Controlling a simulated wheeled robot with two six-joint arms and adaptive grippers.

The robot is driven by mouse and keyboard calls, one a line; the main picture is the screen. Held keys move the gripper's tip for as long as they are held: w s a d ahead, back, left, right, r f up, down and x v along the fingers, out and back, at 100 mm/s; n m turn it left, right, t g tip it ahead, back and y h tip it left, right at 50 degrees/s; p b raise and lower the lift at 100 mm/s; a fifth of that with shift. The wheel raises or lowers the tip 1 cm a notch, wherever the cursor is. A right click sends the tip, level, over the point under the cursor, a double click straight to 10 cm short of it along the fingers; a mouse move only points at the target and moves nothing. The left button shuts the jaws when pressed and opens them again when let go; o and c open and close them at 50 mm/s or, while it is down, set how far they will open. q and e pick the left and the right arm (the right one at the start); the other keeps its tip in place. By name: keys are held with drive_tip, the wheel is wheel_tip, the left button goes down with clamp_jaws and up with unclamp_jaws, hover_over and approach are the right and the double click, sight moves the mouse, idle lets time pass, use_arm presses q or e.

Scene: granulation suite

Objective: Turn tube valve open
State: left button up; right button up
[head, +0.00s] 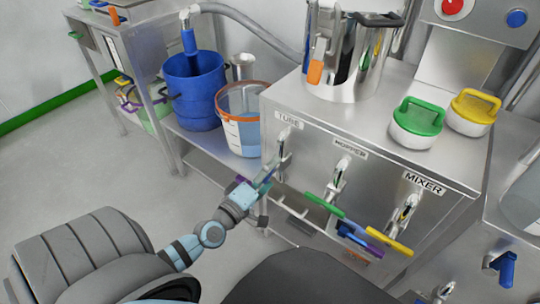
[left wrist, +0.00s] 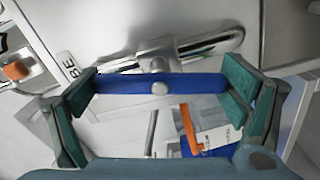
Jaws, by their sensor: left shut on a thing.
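The tube valve (head: 284,140) is a metal fitting under the TUBE label on the front of the steel cabinet. Its blue handle (left wrist: 120,84) lies across the left wrist view, with a round metal boss at its middle. My left gripper (head: 264,181) is at this valve, and in the left wrist view its two green-padded fingers (left wrist: 160,86) are at the two ends of the blue handle, shut on it. In the head view the gripper hides most of the handle. My right gripper is not in view.
To the right are the hopper valve with a green handle (head: 324,205) and the mixer valve with a yellow handle (head: 388,239). A blue barrel (head: 190,95) and an orange-rimmed bucket (head: 240,132) stand left of the cabinet (head: 385,150). The floor at left is clear.

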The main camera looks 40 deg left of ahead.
use_arm(q)
drive_tip(key=shift+n, duration=1.6)
drive_tip(key=o, duration=0.9)
drive_tip(key=shift+s, duration=0.15)
drive_tip(key=s, duration=1.1)
drive_tip(key=shift+s+d, duration=0.15)
drive_tip(key=shift+s, duration=0.2)
